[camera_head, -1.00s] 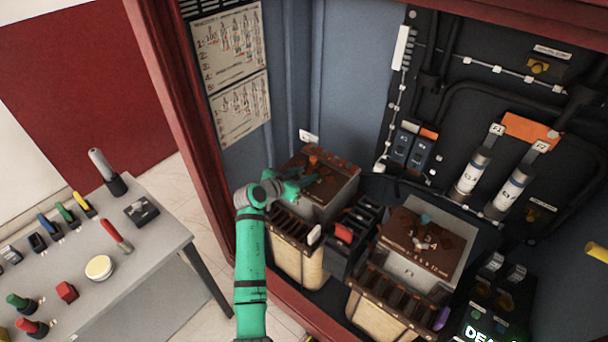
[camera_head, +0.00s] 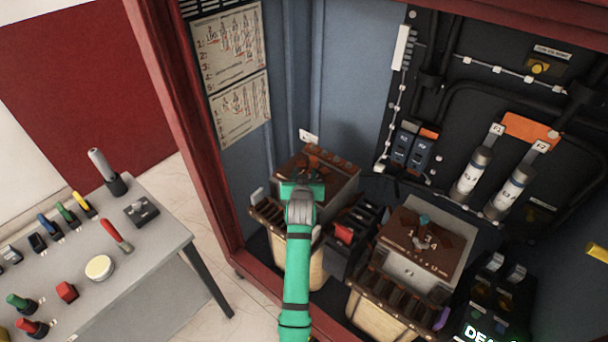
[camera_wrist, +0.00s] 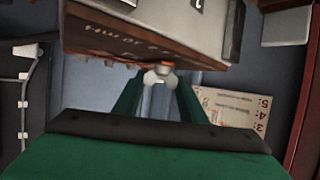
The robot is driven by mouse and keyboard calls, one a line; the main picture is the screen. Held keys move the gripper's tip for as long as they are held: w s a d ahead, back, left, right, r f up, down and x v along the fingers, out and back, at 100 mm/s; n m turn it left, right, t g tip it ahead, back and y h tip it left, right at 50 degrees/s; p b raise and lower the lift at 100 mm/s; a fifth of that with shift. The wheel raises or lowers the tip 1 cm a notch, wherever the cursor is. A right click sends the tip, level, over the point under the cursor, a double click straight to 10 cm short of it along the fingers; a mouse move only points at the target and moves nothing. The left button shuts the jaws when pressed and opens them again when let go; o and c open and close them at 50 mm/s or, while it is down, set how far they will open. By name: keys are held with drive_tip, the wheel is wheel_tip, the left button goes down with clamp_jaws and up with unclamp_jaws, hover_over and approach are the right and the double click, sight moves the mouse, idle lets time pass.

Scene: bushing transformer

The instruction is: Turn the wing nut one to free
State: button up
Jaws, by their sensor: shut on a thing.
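My gripper (camera_head: 303,183) is at the brown top of the left transformer box (camera_head: 338,182) in the cabinet. In the wrist view my green fingers (camera_wrist: 160,84) close together on the small pale wing nut (camera_wrist: 158,78). An orange-brown round part (camera_wrist: 165,66) sits between it and the brown plate (camera_wrist: 120,42). In the head view my gripper and wrist cover the nut, so its turn angle cannot be told there.
A second transformer box (camera_head: 428,240) with a teal knob (camera_head: 425,218) on its brown top stands to the right. A dark unit with a red part (camera_head: 344,233) lies between the boxes. The red cabinet frame (camera_head: 185,120) rises at left, beside a grey table (camera_head: 150,262) of tools.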

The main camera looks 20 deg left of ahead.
drive_tip(key=n+g+y, duration=0.1)
drive_tip(key=n+y, duration=0.1)
drive_tip(key=n+g+y, duration=0.2)
drive_tip(key=n+y, duration=0.1)
drive_tip(key=shift+w+d, duration=0.1)
drive_tip(key=shift+d, duration=0.1)
drive_tip(key=shift+a+f+n+g+y, duration=0.1)
drive_tip(key=shift+a+n+g+y, duration=0.05)
drive_tip(key=shift+n+g+y, duration=1.7)
drive_tip(key=shift+n+g, duration=0.35)
drive_tip(key=shift+n, duration=0.2)
drive_tip(key=o, duration=1.1)
drive_tip(key=shift+c, duration=0.2)
drive_tip(key=v, duration=1.1)
drive_tip(key=shift+a, duration=0.15)
